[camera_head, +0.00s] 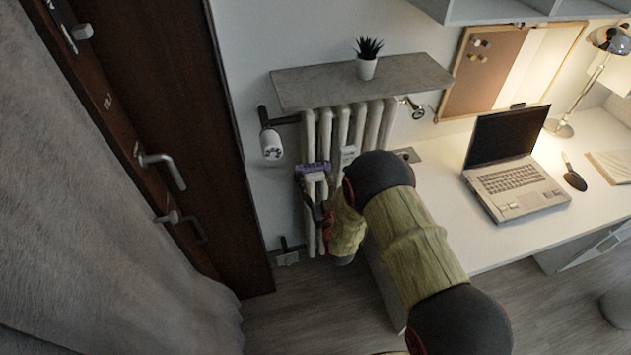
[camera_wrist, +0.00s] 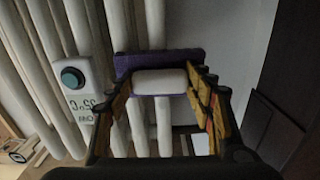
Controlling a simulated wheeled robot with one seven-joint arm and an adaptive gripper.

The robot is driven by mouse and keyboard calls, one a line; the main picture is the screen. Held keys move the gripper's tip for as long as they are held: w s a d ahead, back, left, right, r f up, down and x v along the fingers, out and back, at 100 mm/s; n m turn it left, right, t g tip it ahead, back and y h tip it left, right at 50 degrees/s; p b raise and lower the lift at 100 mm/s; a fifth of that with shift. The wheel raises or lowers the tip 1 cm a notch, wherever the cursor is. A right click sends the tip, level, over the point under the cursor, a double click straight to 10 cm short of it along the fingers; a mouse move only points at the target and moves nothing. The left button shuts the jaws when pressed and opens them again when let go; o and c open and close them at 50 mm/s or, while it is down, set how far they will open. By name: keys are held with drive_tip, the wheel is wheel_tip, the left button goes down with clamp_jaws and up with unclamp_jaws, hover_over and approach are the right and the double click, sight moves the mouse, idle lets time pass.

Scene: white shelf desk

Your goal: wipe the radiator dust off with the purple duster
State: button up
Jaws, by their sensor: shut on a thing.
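My arm hides the lower right of the radiator. I cannot make out dust on the columns.
A grey shelf (camera_head: 320,88) with a potted plant (camera_head: 366,68) sits just above the radiator. A white device with a round button (camera_wrist: 75,80) is on the radiator beside the duster. The white desk (camera_head: 450,225) with a laptop (camera_head: 512,180) stands right; a dark door (camera_head: 150,120) is left.

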drive_tip(key=shift+f+b, duration=3)
drive_tip(key=shift+f, duration=0.2)
drive_tip(key=shift+r+p, duration=2)
drive_tip(key=shift+r, duration=2.9)
drive_tip(key=shift+w+r+p, duration=0.15)
drive_tip(key=shift+r+p, duration=0.5)
drive_tip(key=shift+r, duration=1.45)
drive_tip(key=shift+r+p, duration=0.4)
drive_tip(key=shift+r, duration=0.8)
drive_tip(key=shift+f+b, duration=5.1)
wheel_tip(320, 180, down, 6)
drive_tip(key=shift+s, duration=0.2)
